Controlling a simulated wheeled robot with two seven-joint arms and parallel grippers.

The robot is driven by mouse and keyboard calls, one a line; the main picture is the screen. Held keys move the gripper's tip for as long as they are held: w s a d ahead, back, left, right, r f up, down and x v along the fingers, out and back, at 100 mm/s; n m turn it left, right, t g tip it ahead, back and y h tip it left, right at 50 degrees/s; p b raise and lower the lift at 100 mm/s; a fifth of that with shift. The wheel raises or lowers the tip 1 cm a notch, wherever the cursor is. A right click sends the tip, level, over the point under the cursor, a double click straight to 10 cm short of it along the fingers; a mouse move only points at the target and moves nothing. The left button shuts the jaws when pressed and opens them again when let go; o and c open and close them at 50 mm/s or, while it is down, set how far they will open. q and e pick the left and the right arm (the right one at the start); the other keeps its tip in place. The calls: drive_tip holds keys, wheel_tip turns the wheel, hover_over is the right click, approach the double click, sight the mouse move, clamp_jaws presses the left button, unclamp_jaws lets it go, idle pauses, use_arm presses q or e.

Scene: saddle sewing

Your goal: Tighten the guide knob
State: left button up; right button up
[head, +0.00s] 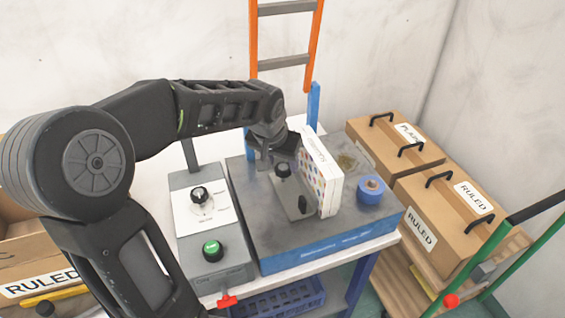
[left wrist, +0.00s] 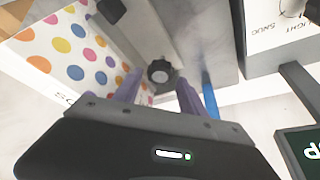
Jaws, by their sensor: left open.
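A black guide knob (head: 282,170) stands on a grey metal plate (head: 292,205) on top of the blue-sided machine bed (head: 335,238). A second, tilted black knob (head: 303,203) sits near the plate's front end. My left gripper (head: 268,156) is over the back of the plate, pointing down, close to the guide knob. In the left wrist view the guide knob (left wrist: 160,72) shows between the two spread purple fingers of the left gripper (left wrist: 166,84). The gripper is open and empty; I cannot tell whether the fingers reach down around the knob. My right gripper is not in view.
A white block with coloured dots (head: 320,172) stands just right of the plate, close to the gripper. Blue tape (head: 371,190) lies further right. A control box (head: 207,225) with a dial and green button stands left. Cardboard boxes (head: 440,200) are at the right.

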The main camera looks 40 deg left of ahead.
use_arm(q)
drive_tip(key=shift+x, duration=0.85)
drive_tip(key=shift+c, duration=0.6)
clamp_jaws()
drive_tip(key=shift+r+m+p, duration=0.15)
drive_tip(key=shift+m+p, duration=0.25)
drive_tip(key=shift+p, duration=0.05)
drive_tip(key=shift+a+m+h+p, duration=0.1)
drive_tip(key=shift+m+h+p, duration=0.4)
drive_tip(key=shift+m, duration=0.3)
drive_tip(key=shift+m+h, duration=0.4)
drive_tip(key=shift+m, duration=0.7)
drive_tip(key=shift+o, duration=0.6)
unclamp_jaws()
